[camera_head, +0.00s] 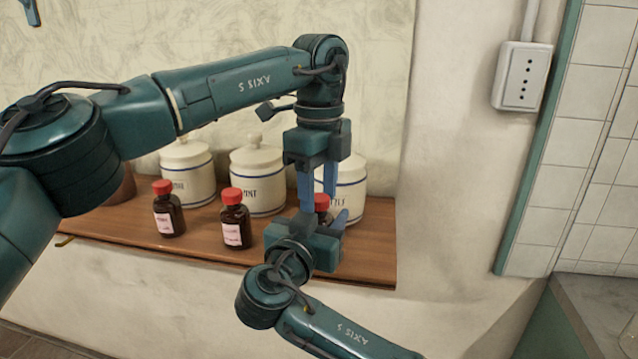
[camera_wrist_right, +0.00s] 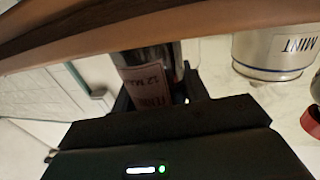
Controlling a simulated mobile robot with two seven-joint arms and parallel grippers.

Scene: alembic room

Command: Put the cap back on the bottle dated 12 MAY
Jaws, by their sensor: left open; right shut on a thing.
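The brown bottle (camera_wrist_right: 150,58) in the right wrist view appears upside down, with a pale label (camera_wrist_right: 152,88) reading 12 MAY. My right gripper (camera_wrist_right: 158,98) is shut on it. In the head view, my right gripper (camera_head: 334,222) is below my left gripper (camera_head: 318,194) and hides most of that bottle. My left gripper points down and is open, its blue fingers around a red cap (camera_head: 322,202). I cannot tell whether the cap is seated on the bottle or whether the fingers touch it.
Two brown bottles with red caps, one at left (camera_head: 169,215) and one nearer the middle (camera_head: 236,225), stand on the wooden shelf (camera_head: 200,252). White jars, including one at left (camera_head: 187,175) and one in the middle (camera_head: 257,180), stand behind.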

